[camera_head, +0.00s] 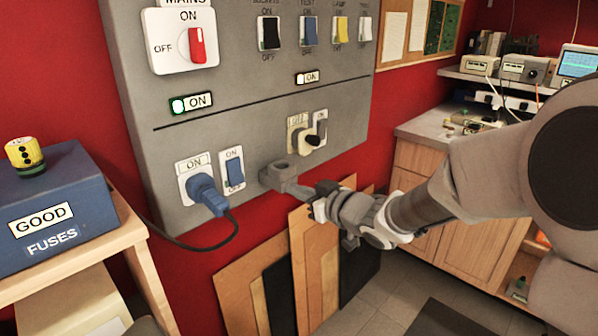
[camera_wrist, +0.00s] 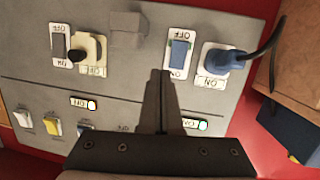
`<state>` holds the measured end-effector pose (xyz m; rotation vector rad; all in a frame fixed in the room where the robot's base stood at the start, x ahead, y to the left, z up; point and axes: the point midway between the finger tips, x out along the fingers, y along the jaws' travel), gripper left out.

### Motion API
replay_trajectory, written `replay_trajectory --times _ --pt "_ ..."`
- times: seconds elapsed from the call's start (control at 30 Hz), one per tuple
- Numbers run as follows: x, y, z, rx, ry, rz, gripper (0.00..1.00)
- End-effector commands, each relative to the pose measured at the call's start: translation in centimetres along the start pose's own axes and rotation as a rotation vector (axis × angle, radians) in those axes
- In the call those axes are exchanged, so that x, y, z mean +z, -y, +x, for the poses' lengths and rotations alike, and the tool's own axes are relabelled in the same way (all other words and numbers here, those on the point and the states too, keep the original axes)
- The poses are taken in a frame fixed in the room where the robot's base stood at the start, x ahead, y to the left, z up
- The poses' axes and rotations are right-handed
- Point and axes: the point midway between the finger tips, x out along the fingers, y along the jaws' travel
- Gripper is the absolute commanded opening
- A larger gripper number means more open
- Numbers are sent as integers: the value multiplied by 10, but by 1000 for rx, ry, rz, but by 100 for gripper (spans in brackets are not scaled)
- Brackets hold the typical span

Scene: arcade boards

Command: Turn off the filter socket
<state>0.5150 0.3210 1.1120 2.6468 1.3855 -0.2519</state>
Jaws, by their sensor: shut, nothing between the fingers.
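A socket with a blue plug (camera_head: 206,195) sits low on the grey board, a blue rocker switch (camera_head: 234,170) marked ON above and OFF below beside it. A beige socket with a black plug (camera_head: 314,140) and a dark switch (camera_head: 321,122) sits to the right. The filter name is not readable on either. In the wrist view, upside down, the blue switch (camera_wrist: 179,54), blue plug (camera_wrist: 221,58) and beige socket (camera_wrist: 92,50) show. My gripper (camera_wrist: 165,73) is shut and empty, its tips appearing just beside the blue switch; contact cannot be told.
A grey bracket (camera_head: 282,172) juts from the board near my gripper. A black cable (camera_head: 224,240) hangs from the blue plug. A red MAINS switch (camera_head: 197,45) and several rockers are above. A fuse box (camera_head: 60,205) stands left; panels (camera_head: 318,262) lean below.

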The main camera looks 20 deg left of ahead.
Motion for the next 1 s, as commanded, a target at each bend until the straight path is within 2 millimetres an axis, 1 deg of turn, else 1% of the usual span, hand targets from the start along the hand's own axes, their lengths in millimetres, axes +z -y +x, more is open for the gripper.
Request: replay_trajectory --times 0.03,0.1,0.2,0.57,0.67,0.77,0.87,1.0 --pt "6 11 8 -45 -19 9 0" --pt "7 21 15 -90 -42 18 0" --pt "8 30 19 -125 -60 25 0" --pt "7 31 20 -132 -65 26 0" --pt "8 32 25 -132 -64 26 0" --pt "7 34 37 -133 -64 26 0" --pt "6 36 56 -134 -64 26 0" --pt "4 40 86 -133 -63 26 0"
